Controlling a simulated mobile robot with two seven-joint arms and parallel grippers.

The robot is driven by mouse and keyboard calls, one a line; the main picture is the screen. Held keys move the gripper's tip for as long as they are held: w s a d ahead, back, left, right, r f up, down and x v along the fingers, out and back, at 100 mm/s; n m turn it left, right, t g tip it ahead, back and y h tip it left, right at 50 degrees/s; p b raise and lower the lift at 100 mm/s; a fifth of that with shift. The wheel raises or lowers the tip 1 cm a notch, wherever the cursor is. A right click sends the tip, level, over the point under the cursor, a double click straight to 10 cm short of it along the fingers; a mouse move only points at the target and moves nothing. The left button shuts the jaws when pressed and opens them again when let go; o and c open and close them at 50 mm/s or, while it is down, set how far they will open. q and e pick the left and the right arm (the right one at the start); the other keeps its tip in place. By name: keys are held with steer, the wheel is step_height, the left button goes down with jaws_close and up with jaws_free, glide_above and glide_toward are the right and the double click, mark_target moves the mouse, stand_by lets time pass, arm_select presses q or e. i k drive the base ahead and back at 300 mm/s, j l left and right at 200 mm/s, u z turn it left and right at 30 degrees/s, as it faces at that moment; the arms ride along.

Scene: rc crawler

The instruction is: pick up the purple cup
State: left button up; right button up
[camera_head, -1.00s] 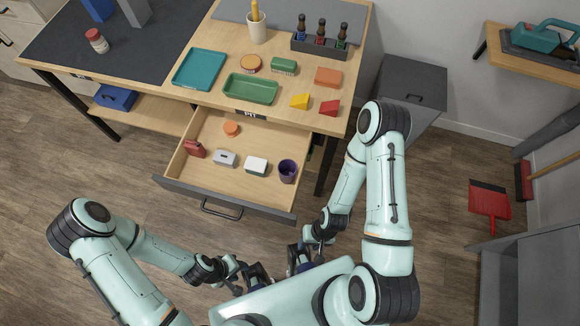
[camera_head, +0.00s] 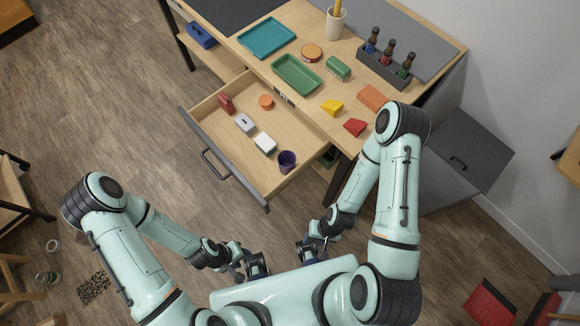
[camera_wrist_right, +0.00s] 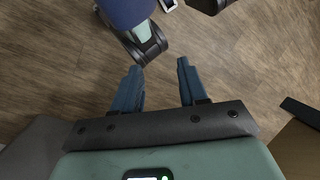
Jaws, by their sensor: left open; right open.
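The purple cup (camera_head: 287,161) stands upright in the open drawer (camera_head: 250,180), in its near right corner. My left gripper (camera_head: 257,267) is open and empty, held low close to my body, in front of the drawer and apart from it. My right gripper (camera_head: 308,251) is near it on the right, also apart from the drawer and cup. The right wrist view shows its two blue fingers (camera_wrist_right: 160,88) spread with only floor between them. The cup is not in the right wrist view.
The tabletop above carries a teal tray (camera_head: 266,37), a green tray (camera_head: 297,75) and a bottle rack (camera_head: 384,66). Floor in front of the drawer is clear.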

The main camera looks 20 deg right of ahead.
mark_target(286, 160)
steer(key=k+l+u, duration=0.25)
steer(key=l+u, duration=0.25)
steer(key=k+l+u, duration=0.3)
steer(key=u, duration=0.15)
steer(key=i+u, duration=0.15)
steer(key=u, duration=0.25)
